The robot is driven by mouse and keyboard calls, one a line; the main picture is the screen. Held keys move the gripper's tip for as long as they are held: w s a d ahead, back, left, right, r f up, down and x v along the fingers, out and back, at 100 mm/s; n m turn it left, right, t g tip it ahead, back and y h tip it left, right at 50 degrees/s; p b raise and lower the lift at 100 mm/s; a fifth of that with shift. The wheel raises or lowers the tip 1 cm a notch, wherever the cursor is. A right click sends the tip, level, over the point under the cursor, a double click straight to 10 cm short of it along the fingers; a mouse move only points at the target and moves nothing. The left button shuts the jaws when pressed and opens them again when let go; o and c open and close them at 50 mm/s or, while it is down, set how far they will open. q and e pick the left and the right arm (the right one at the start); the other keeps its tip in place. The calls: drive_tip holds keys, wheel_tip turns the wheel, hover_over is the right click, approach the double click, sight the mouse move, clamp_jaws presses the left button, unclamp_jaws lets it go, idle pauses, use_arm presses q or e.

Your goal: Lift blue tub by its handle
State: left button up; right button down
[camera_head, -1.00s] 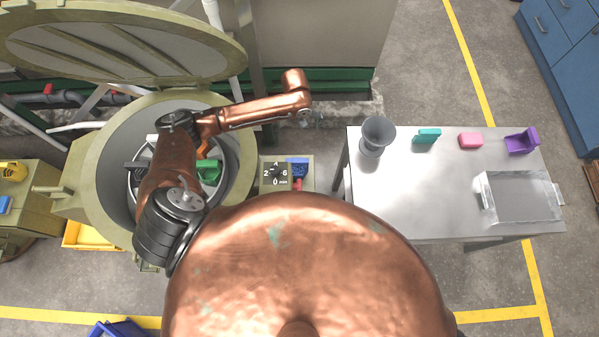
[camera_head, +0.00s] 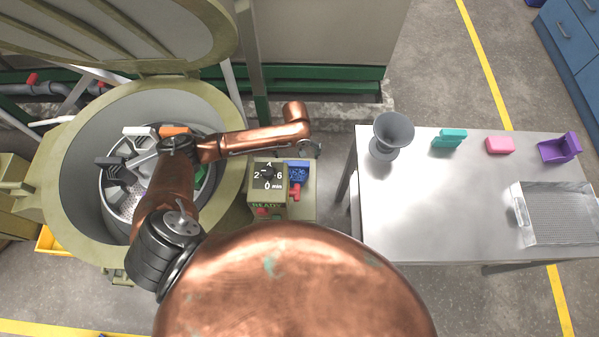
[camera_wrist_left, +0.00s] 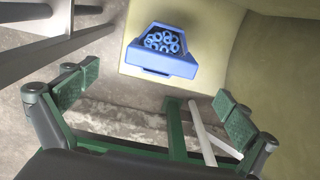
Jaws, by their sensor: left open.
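The blue tub (camera_head: 298,172) sits on the pale ledge beside the dial box, to the right of the big barrel. In the left wrist view the blue tub (camera_wrist_left: 163,62) holds several blue rings and lies ahead of my fingers, near the top middle. My left gripper (camera_wrist_left: 155,100) is open and empty, its green-padded fingers wide apart and clear of the tub. In the head view my left gripper (camera_head: 310,150) hangs at the end of the copper arm, just beyond the tub and partly hidden. The tub's handle is hard to make out. My right gripper is not in view.
The open barrel (camera_head: 75,205) holds white, orange, grey and green pieces. The metal table (camera_head: 430,205) on the right carries a grey funnel-like vessel (camera_head: 391,135) and several coloured pieces.

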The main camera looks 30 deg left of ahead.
sight(297, 163)
use_arm(q)
wheel_tip(297, 163, down, 7)
drive_tip(key=shift+r+b, duration=0.1)
drive_tip(key=shift+b, duration=1.1)
drive_tip(key=shift+c, duration=0.3)
drive_tip(key=c, duration=1.6)
